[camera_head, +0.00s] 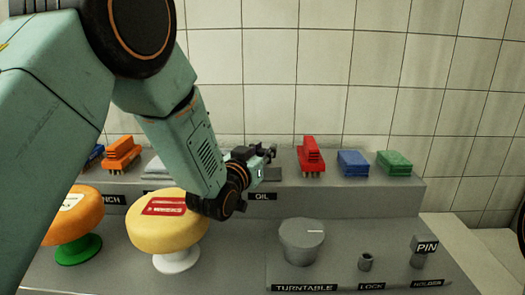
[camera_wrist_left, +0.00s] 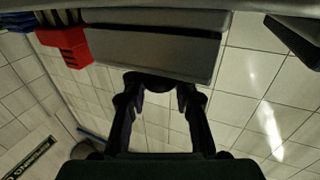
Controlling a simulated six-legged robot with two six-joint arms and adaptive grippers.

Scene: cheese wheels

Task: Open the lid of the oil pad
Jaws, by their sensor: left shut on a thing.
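The oil pad (camera_head: 272,174) is a flat grey box on the raised back ledge, behind the OIL label (camera_head: 262,196). In the head view it is mostly hidden by my left gripper (camera_head: 264,160). In the left wrist view, the grey box (camera_wrist_left: 150,45) fills the upper middle. My left gripper (camera_wrist_left: 158,92) also shows there, its two dark fingers on either side of a dark rounded piece at the edge of the box. The gripper is shut on this piece, which looks like the lid's handle. I cannot tell whether the lid is raised. My right gripper is not in view.
A red brush (camera_head: 310,158), blue block (camera_head: 353,163) and green block (camera_head: 394,163) stand right of the pad. A yellow cheese wheel (camera_head: 140,232) on a white stand and an orange one (camera_head: 78,222) stand front left. The turntable knob (camera_head: 301,243) is front right.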

